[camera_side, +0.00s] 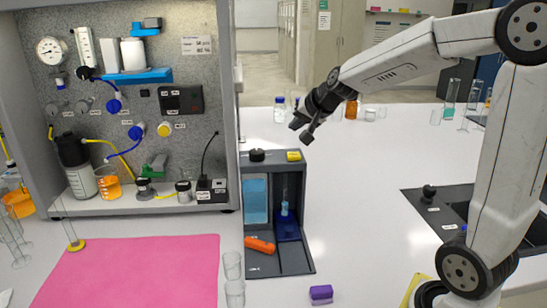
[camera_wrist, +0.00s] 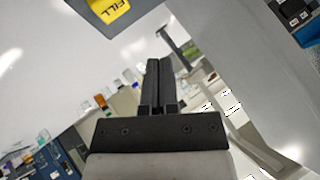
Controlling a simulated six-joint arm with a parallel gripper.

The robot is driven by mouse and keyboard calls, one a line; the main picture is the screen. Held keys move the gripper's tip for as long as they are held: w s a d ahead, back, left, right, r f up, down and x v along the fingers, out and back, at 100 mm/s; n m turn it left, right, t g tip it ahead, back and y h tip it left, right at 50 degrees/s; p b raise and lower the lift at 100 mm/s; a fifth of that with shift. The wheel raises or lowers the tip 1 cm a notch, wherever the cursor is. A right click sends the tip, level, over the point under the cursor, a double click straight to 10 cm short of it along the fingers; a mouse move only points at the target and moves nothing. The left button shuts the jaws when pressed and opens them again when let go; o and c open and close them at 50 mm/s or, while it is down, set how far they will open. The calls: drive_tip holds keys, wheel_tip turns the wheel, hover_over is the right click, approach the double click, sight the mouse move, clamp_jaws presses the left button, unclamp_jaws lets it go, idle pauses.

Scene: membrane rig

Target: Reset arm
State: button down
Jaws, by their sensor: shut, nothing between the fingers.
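My gripper (camera_side: 301,131) is raised in the air above the white bench, up and to the right of the dark grey box unit (camera_side: 310,262). In the wrist view its two black fingers (camera_wrist: 159,62) lie close together, shut with nothing between them. The box unit has a black knob (camera_side: 257,155) and a yellow button (camera_side: 294,156) on top. In the wrist view the button (camera_wrist: 109,10) reads FILL. My gripper touches nothing.
A grey panel rig (camera_side: 190,75) with tubes and valves stands at the left. The bench right of the box unit is clear.

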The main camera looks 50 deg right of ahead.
drive_tip(key=s+a+f+n+g+y, duration=0.1)
drive_tip(key=s+a+f+n+g, duration=0.5)
drive_tip(key=s+a+f+n, duration=0.4)
drive_tip(key=s+a+f, duration=0.5)
drive_tip(key=f, duration=0.4)
drive_tip(key=shift+s+a+n, duration=0.25)
drive_tip(key=shift+n, duration=0.15)
idle(2.0)
drive_tip(key=w+d+r+m+t, duration=0.3)
drive_tip(key=w+d+r+m, duration=0.2)
drive_tip(key=r, duration=0.6)
drive_tip(key=w+d+r+m+t+h, duration=0.1)
drive_tip(key=w+d+r+m+t, duration=0.2)
drive_tip(key=w+d+r, duration=0.7)
drive_tip(key=r+m, duration=0.2)
drive_tip(key=shift+w+d+m, duration=0.25)
drive_tip(key=shift+m, duration=0.15)
